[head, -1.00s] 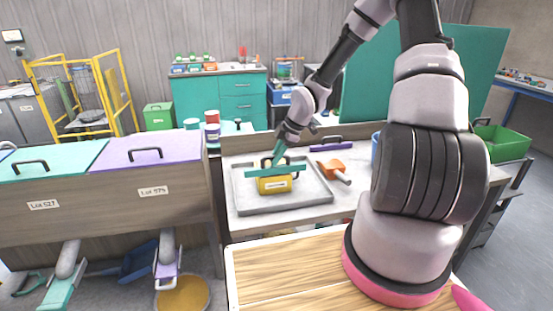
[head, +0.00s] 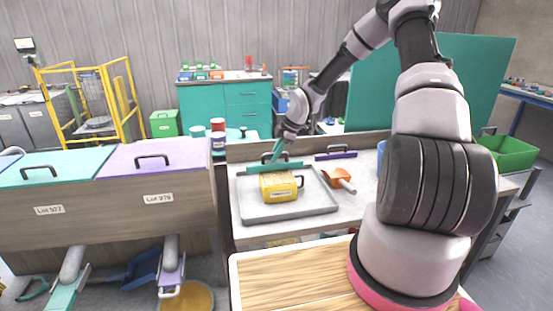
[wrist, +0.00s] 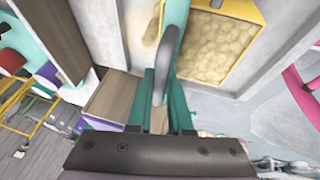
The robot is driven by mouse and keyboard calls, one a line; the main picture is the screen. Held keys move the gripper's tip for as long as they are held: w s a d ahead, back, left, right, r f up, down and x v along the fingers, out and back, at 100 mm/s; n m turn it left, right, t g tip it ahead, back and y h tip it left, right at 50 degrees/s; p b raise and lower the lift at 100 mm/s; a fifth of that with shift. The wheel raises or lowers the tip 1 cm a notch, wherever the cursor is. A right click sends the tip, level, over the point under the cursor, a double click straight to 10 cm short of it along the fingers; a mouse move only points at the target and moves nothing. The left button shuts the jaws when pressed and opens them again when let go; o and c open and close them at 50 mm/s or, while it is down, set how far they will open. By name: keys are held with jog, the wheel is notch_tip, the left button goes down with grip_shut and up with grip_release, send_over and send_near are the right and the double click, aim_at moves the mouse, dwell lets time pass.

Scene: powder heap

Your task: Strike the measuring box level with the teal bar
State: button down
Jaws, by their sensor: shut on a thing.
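The yellow measuring box (head: 283,190) stands upright in the grey tray, with a white label and a dark side handle. In the wrist view the box's yellow rim (wrist: 257,12) surrounds tan powder (wrist: 205,50), whose surface looks lumpy. My gripper (head: 277,152) is shut on the dark handle of the teal bar (head: 256,168). The bar lies crosswise just behind the box in the head view, near its far rim. In the wrist view the handle (wrist: 166,60) rises between the teal fingers (wrist: 163,105). I cannot tell whether the bar touches the rim.
The grey tray (head: 262,214) sits on the bench. An orange scoop (head: 336,177) lies right of it, and a purple bar (head: 335,155) lies behind. Lidded bins (head: 160,198) stand at the left. A tan patch shows beside the bar in the wrist view (wrist: 150,22).

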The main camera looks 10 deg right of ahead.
jog(key=w+r, duration=0.4)
jog(key=r, duration=0.2)
jog(key=shift+w+r, duration=0.15)
jog(key=shift+w, duration=0.05)
dwell(0.6)
dwell(0.5)
